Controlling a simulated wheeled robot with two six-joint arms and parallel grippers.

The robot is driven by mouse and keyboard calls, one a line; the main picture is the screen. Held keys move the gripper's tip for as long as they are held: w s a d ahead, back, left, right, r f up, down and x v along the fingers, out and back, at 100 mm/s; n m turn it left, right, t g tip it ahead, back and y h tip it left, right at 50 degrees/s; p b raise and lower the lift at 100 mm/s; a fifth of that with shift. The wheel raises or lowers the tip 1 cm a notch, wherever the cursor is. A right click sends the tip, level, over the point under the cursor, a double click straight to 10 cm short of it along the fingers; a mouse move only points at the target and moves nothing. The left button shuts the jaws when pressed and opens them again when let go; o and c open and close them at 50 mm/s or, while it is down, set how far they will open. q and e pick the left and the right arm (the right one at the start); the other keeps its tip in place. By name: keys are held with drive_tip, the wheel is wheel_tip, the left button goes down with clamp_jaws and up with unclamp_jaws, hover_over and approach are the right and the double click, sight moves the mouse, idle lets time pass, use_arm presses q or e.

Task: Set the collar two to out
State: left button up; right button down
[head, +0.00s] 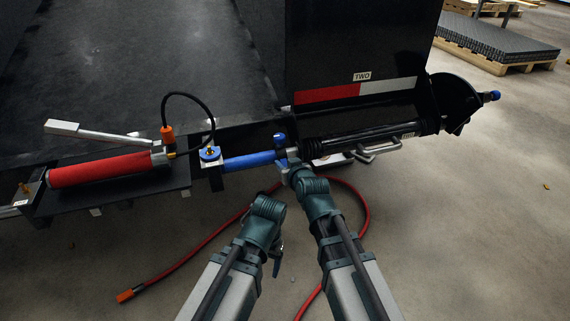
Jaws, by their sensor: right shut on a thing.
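A plate marked TWO (362,77) is on the dark panel above a long black cylinder (365,139). A blue rod or sleeve (250,161) runs from the cylinder's left end to a bracket with a blue fitting (209,153). A small blue-topped part (280,138) stands at the rod's right end. My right gripper (287,158) is shut at this end, at the blue-topped part; its fingertips are small and partly hidden. I cannot tell which piece is collar two. My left gripper (277,263) hangs lower, apart from the fittings, its jaws unclear.
A red cylinder (100,169) with a grey lever (95,134) and black hose is at the left. A red hose (190,255) lies on the floor behind my arms. Metal handles (376,150) stick out below the black cylinder. The floor at right is mostly clear.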

drive_tip(key=shift+d, duration=0.3)
use_arm(q)
drive_tip(key=shift+d, duration=0.25)
use_arm(e)
drive_tip(key=c, duration=0.6)
unclamp_jaws()
drive_tip(key=shift+c, duration=0.2)
